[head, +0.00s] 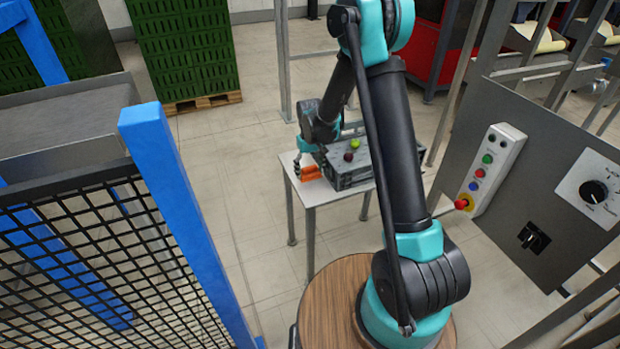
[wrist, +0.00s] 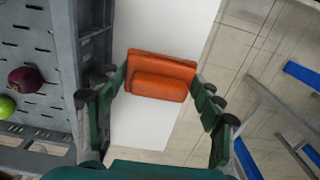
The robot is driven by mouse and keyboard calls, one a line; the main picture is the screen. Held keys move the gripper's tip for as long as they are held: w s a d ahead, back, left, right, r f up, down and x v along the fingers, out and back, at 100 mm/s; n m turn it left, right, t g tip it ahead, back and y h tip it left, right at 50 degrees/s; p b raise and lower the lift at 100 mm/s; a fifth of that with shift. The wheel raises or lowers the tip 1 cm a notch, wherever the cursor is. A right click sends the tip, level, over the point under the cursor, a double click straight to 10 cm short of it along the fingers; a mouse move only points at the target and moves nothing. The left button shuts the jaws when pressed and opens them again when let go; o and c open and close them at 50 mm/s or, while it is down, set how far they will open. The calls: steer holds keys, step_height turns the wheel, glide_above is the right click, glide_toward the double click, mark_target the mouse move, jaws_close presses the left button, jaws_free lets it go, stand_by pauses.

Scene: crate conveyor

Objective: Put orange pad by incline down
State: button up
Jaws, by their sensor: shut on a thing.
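The orange pad (wrist: 161,76) is a blocky orange piece with a raised part, between the two fingers of my gripper (wrist: 162,84) in the wrist view. The fingers are shut on its left and right ends. In the head view the pad (head: 311,173) is at the white table's left part, just left of the grey crate, with my gripper over it. I cannot tell whether its underside touches the table. I cannot make out which thing is the incline.
The grey crate (wrist: 60,75) stands close beside my gripper's left finger, holding a dark red round item (wrist: 27,79) and a green one (wrist: 6,106). The white table (head: 312,193) has bare top around the pad. A blue-post mesh fence (head: 150,200) and control panel (head: 530,170) flank me.

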mark_target(310, 173)
steer(key=shift+f, duration=1.85)
steer(key=shift+f, duration=0.1)
steer(key=o, duration=0.7)
steer(key=shift+o, duration=0.2)
step_height(310, 173, up, 12)
steer(key=shift+r, duration=0.15)
steer(key=s+d+r+m+t, duration=0.1)
steer(key=s+d+m+t, duration=0.1)
steer(key=s+d, duration=0.7)
steer(key=s+d+r+m+t, duration=0.2)
steer(key=s+d, duration=0.8)
steer(key=s, duration=0.8)
steer(key=shift+s+d+r+m, duration=0.15)
steer(key=shift+d+r+m, duration=0.1)
steer(key=shift+m, duration=0.05)
